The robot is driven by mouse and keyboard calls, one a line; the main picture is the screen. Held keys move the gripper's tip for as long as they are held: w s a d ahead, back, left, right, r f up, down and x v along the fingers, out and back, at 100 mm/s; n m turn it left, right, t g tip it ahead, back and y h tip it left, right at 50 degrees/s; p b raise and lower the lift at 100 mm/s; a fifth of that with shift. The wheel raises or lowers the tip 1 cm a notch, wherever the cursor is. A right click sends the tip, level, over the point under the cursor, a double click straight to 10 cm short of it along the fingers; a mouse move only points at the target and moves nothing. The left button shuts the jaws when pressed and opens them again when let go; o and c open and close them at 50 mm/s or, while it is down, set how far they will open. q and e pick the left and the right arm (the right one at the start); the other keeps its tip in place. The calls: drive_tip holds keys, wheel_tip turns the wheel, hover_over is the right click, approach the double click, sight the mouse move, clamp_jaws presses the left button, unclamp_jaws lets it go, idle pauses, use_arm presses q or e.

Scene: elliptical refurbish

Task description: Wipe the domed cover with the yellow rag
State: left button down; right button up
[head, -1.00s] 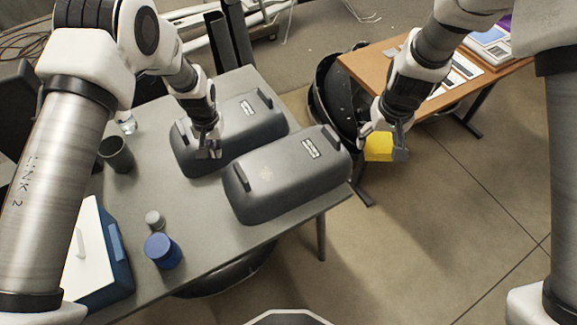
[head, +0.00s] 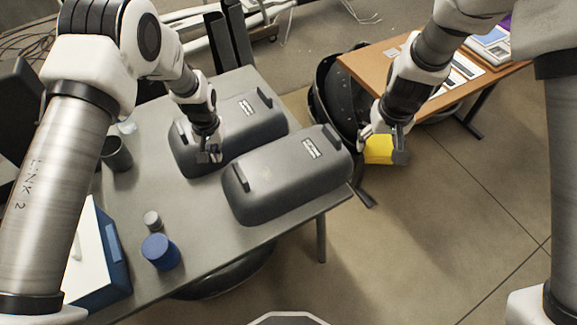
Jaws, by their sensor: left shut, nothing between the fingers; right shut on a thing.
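Two dark grey domed covers lie side by side on the grey table. The nearer domed cover (head: 285,178) has a white label, end handles and a faint pale smudge on its top left. The farther domed cover (head: 245,125) is partly hidden by my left arm. My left gripper (head: 209,156) is shut and empty, over the near side of the farther cover; I cannot tell whether it touches. My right gripper (head: 383,150) is shut on the yellow rag (head: 379,151), held in the air to the right of the nearer cover, beyond the table edge.
On the grey table (head: 200,225) stand a blue jar (head: 160,252), a small grey jar (head: 152,220), a dark cup (head: 117,153) and a blue-and-white box (head: 103,255). A wooden desk (head: 375,65) and a black chair (head: 335,90) are at the back right.

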use_arm(q)
drive_tip(key=shift+f, duration=0.25)
use_arm(e)
drive_tip(key=shift+f, duration=0.2)
use_arm(q)
drive_tip(key=shift+r, duration=0.15)
use_arm(e)
drive_tip(key=shift+r, duration=0.1)
